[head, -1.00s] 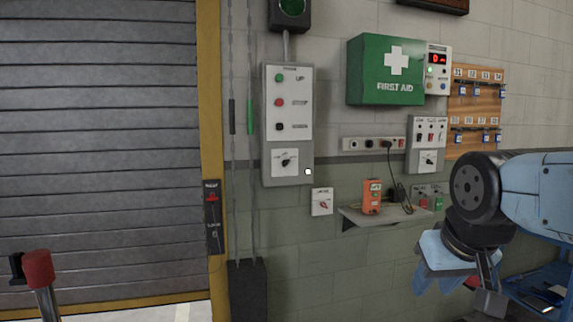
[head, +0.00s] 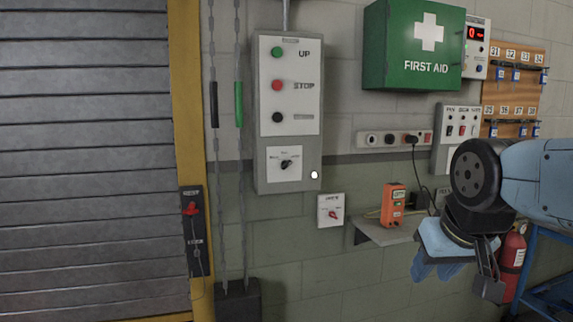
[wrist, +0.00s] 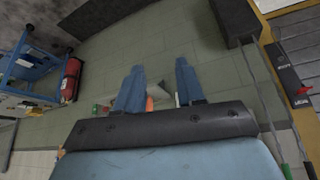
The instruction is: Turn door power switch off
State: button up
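A grey door control panel (head: 288,110) is on the wall, with green UP, red STOP and black buttons and a black rotary knob (head: 287,164) at its bottom. Below it to the right is a small white switch box (head: 330,210) with a red rotary knob (head: 333,214). Their small labels are too blurred to read, so I cannot tell which is the door power switch. My gripper (head: 438,272) is in front of the wall, right of both and apart from them. In the wrist view its blue fingers (wrist: 159,68) are spread with nothing held.
A shelf (head: 385,232) with an orange device (head: 393,204) is between the switch box and my gripper. Chains hang left of the panel, beside the roller door (head: 85,160). A fire extinguisher (head: 512,262) and blue frame stand at right. A red-handled lock plate (head: 194,230) is on the yellow door frame.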

jog(key=shift+w+d, duration=0.15)
jog(key=shift+w, duration=0.3)
jog(key=w+r+m+t+h, duration=0.1)
jog(key=w+r+m+t, duration=0.2)
jog(key=w, duration=0.7)
jog(key=w+r+m+t+h, duration=0.1)
jog(key=w+r+t, duration=0.3)
jog(key=w, duration=0.6)
jog(key=y, duration=1)
send_near(288, 166)
jog(key=x, duration=0.9)
